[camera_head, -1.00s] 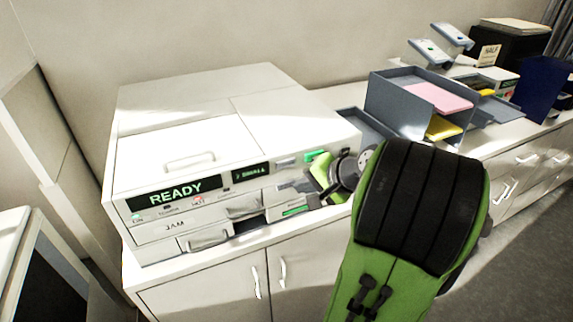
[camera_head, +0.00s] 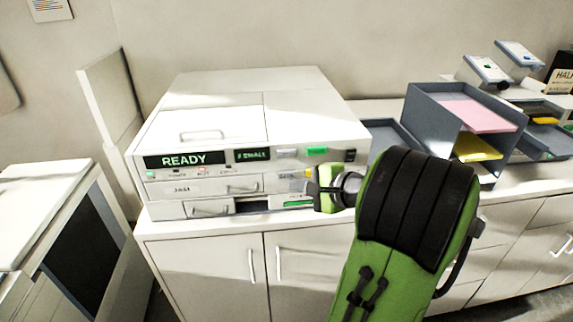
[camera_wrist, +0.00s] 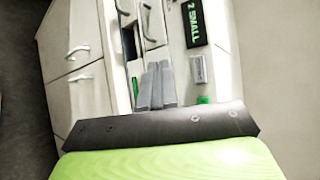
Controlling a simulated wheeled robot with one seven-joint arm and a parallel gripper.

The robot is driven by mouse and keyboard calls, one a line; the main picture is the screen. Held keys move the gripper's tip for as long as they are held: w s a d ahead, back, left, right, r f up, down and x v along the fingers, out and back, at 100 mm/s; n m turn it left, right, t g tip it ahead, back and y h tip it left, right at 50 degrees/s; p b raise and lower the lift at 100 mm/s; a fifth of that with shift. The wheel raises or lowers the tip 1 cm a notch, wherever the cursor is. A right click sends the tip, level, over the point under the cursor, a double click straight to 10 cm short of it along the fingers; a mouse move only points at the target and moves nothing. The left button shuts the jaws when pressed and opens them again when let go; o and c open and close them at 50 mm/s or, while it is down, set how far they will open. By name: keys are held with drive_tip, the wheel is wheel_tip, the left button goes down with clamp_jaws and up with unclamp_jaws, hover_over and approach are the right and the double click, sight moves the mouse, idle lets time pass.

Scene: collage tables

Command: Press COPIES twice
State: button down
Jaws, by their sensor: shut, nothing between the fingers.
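The white copier (camera_head: 300,105) stands on the cabinet, with a READY display (camera_head: 184,160) and a smaller display (camera_head: 253,155) that seems to read "2 SMALL". Right of that display are a grey button (camera_head: 287,152) and a green button (camera_head: 317,150); their labels are too small to read, so I cannot tell which is COPIES. In the wrist view the grey button (camera_wrist: 198,69) and green button (camera_wrist: 203,100) lie right of the fingers. My gripper (camera_head: 309,188) is shut and empty, in front of the copier's right side, below the buttons. I cannot tell whether it touches the front.
A paper tray stack (camera_head: 437,115) with pink and yellow sheets stands right of the copier. A white machine (camera_head: 40,210) is at the left. Drawers with handles (camera_head: 243,187) are below the displays. The cabinet (camera_head: 205,265) runs beneath.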

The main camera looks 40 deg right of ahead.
drive_tip(key=w, duration=0.1)
drive_tip(key=p, duration=0.4)
approach(281, 157)
wheel_tip(281, 157, down, 2)
drive_tip(key=w+a, duration=0.2)
drive_tip(key=w, duration=0.1)
drive_tip(key=shift+w+d+f, duration=0.15)
drive_tip(key=shift+w+f, duration=0.2)
drive_tip(key=shift+w, duration=0.2)
drive_tip(key=shift+w+d, duration=0.1)
idle(1.2)
drive_tip(key=shift+w+d+p, duration=0.15)
drive_tip(key=shift+w+p, duration=0.1)
drive_tip(key=shift+p, duration=0.15)
drive_tip(key=shift+w+d+p, duration=0.25)
drive_tip(key=shift+w+p, duration=0.1)
drive_tip(key=shift+p, duration=0.05)
idle(0.5)
drive_tip(key=shift+s, duration=0.1)
drive_tip(key=shift+s+a+b, duration=0.4)
drive_tip(key=shift+s+a, duration=0.1)
drive_tip(key=shift+s, duration=0.15)
